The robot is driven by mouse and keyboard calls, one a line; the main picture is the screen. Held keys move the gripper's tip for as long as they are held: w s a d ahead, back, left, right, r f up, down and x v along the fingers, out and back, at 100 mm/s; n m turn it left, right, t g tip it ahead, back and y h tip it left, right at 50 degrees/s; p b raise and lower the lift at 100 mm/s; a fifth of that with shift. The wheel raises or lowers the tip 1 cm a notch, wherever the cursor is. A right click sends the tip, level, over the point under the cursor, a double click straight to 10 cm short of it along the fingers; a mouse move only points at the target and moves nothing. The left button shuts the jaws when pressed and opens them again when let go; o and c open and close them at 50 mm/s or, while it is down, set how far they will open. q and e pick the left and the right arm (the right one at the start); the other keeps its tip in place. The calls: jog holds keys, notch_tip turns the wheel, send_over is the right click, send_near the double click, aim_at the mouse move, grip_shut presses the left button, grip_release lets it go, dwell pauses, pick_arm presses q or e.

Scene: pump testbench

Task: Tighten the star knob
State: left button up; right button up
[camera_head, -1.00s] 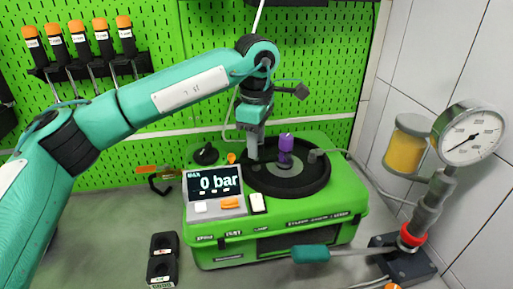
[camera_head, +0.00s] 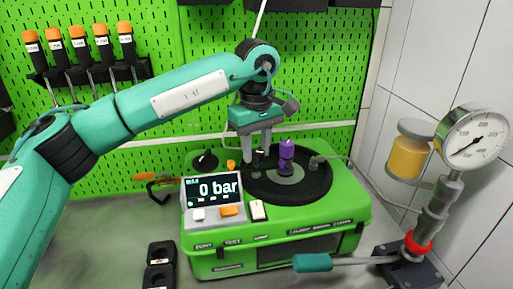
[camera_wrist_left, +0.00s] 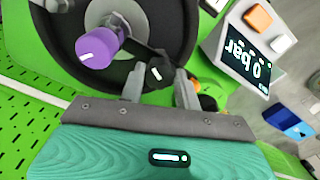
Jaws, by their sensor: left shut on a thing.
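The green pump testbench (camera_head: 290,222) stands on the bench with a round black plate (camera_head: 313,196) on top. A small black star knob (camera_wrist_left: 158,72) with a white mark sits at the plate's rim. My left gripper (camera_head: 259,157) points down over that rim, and its two fingers are shut on the star knob. In the left wrist view the gripper (camera_wrist_left: 160,84) has one finger on each side of the knob. The fingers partly hide the knob in the head view. My right gripper is not in view.
A purple-topped cylinder (camera_head: 286,150) stands close to the right of the gripper. The display (camera_head: 213,188) reads 0 bar. A second black knob (camera_head: 205,161) sits left. A pressure gauge (camera_head: 474,138) and teal-handled lever (camera_head: 313,263) are at the right.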

aim_at(256, 151)
pick_arm(q)
jog(key=shift+w+r, duration=0.1)
jog(key=shift+r, duration=0.1)
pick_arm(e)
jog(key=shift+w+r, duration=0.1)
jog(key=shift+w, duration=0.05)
pick_arm(q)
jog(key=o, duration=0.8)
jog(key=shift+o, duration=0.9)
jog(key=shift+f, duration=0.1)
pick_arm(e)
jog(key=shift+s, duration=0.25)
pick_arm(q)
notch_tip(256, 151, up, 14)
jog(key=b, duration=0.1)
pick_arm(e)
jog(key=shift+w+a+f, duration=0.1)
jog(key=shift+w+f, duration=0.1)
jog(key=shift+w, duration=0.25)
pick_arm(q)
jog(key=shift+f, duration=0.1)
